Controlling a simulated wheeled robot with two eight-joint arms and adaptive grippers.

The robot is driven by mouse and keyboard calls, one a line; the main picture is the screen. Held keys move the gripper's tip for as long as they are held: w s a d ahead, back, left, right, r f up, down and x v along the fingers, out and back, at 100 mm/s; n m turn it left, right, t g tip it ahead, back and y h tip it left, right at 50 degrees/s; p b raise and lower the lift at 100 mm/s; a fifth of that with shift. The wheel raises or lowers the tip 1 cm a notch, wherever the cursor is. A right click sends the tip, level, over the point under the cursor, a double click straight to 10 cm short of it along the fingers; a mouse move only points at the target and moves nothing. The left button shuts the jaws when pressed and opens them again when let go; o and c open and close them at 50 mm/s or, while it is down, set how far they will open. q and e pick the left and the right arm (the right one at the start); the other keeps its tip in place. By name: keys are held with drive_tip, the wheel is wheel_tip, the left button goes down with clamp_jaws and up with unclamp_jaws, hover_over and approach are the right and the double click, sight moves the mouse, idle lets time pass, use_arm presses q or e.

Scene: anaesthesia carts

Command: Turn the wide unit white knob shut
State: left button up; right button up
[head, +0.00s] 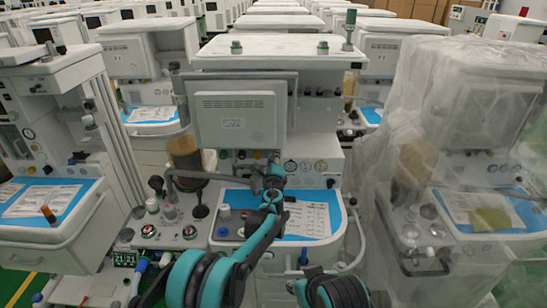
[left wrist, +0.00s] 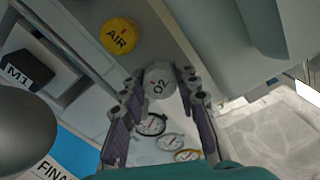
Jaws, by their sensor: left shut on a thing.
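The white knob marked O2 (left wrist: 159,86) sits on the front of the middle cart (head: 236,60), under its screen housing. In the left wrist view it is between the two fingers of my left gripper (left wrist: 161,80), which is shut on it. In the head view my left gripper (head: 273,174) reaches up to the panel below the screen housing and hides the knob there. The knob's turned position cannot be told.
A yellow AIR knob (left wrist: 119,36) is beside the white one. Round gauges (left wrist: 170,142) are close to the fingers. A blue worktop with papers (head: 308,218) lies under my left arm. A plastic-covered cart (head: 400,110) stands at right, another cart (head: 45,230) at left.

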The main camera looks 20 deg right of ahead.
use_arm(q)
drive_tip(key=m, duration=0.5)
drive_tip(key=shift+f+m, duration=0.1)
drive_tip(key=shift+m, duration=0.2)
drive_tip(key=m, duration=1)
drive_tip(key=shift+m, duration=0.4)
drive_tip(key=m, duration=0.5)
drive_tip(key=shift+m, duration=0.4)
drive_tip(key=o, duration=0.9)
